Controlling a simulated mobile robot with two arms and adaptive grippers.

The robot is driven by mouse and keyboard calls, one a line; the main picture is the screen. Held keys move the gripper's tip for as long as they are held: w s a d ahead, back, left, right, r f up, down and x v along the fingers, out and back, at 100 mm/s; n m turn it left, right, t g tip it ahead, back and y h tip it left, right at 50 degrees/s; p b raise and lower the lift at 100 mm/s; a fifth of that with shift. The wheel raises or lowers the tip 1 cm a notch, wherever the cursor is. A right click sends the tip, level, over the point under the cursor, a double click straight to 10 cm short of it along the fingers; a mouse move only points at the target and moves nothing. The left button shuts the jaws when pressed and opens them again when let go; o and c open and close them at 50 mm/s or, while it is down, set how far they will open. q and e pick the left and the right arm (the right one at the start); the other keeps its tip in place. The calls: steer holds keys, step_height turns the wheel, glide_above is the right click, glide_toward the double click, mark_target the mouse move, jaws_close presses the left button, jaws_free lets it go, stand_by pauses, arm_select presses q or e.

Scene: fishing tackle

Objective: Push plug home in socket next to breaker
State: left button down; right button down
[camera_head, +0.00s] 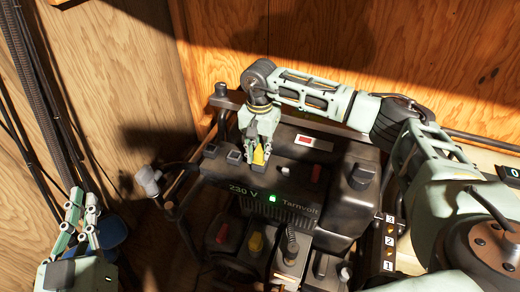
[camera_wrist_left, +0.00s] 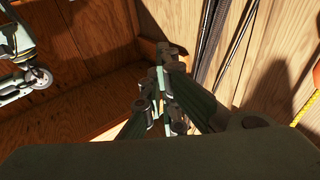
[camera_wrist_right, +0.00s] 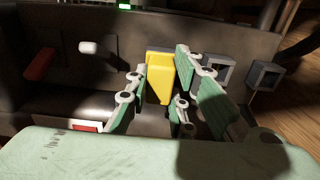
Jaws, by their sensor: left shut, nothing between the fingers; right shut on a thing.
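A yellow plug (camera_head: 259,156) is at the upper face of the dark 230 V power unit (camera_head: 236,174). My right gripper (camera_head: 254,152) is shut on it from above. In the right wrist view the plug (camera_wrist_right: 159,78) stands between the two green fingers. Its lower end is against or close to the panel, and the socket under it is hidden; I cannot tell how deep it sits. Two grey square sockets (camera_wrist_right: 218,70) show beside it. A white switch (camera_wrist_right: 88,47) and a red one (camera_wrist_right: 40,65) are on the other side; which is the breaker is unclear. My left gripper (camera_head: 78,215) is shut and empty at lower left.
A green light (camera_head: 272,198) is lit on the unit's front. A grey connector on a cable (camera_head: 148,181) is left of the unit. Wooden walls (camera_head: 220,45) close in behind and left.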

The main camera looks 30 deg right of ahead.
mark_target(260, 149)
steer(key=shift+f+b, duration=0.3)
steer(key=shift+f, duration=0.2)
steer(key=c, duration=1.5)
jaws_free()
arm_select(q)
steer(key=r, duration=0.1)
steer(key=r+t, duration=0.1)
steer(key=shift+s+d+r+t, duration=0.2)
steer(key=shift+r+t, duration=0.1)
steer(key=shift+r, duration=0.1)
arm_select(e)
steer(key=shift+o, duration=0.2)
steer(key=shift+r, duration=0.15)
step_height(260, 149, up, 12)
steer(key=shift+a, duration=0.1)
